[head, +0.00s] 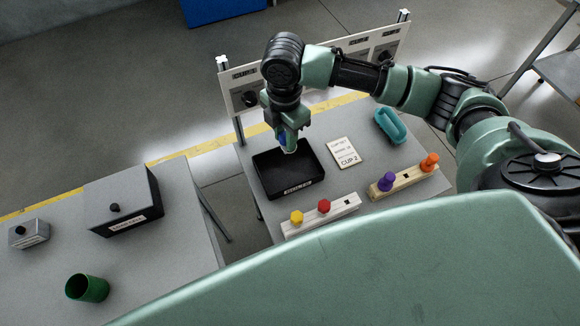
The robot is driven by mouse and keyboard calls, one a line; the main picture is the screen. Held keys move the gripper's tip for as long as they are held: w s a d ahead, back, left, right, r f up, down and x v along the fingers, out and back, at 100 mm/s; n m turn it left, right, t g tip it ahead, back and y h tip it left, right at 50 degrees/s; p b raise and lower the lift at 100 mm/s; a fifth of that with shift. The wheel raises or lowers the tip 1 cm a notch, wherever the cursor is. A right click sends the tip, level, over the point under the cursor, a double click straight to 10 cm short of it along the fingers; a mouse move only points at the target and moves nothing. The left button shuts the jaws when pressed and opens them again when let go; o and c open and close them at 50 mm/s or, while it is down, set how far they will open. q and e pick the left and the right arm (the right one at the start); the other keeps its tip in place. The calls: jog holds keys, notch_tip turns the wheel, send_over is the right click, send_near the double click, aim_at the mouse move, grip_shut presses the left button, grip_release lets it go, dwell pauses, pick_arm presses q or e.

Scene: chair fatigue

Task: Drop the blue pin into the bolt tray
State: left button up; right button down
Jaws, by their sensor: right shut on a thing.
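The bolt tray (272,179) is a black open tray with a small label on its front wall, on the grey table in the middle. My right gripper (288,142) is above the tray's back part, pointing down. It is shut on the blue pin (283,138), of which only a small blue part shows between the fingers. I cannot tell how far the pin's lower end is from the tray floor. My left gripper is not in view.
A pale rack (343,205) holds yellow and red pins; a wooden rack (407,184) holds purple and orange ones. A card (344,152) and a teal ring-shaped object (390,126) lie to the right. A panel (240,92) stands behind.

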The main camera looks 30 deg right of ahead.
jog(key=w+d+f+n+b, duration=0.1)
jog(key=d+f+n+b, duration=0.1)
jog(key=f+n, duration=0.5)
jog(key=w+d+f+n+b, duration=0.2)
jog(key=f+n+b, duration=0.1)
jog(key=f+n, duration=0.4)
dwell(0.4)
jog(key=c, duration=1)
grip_release()
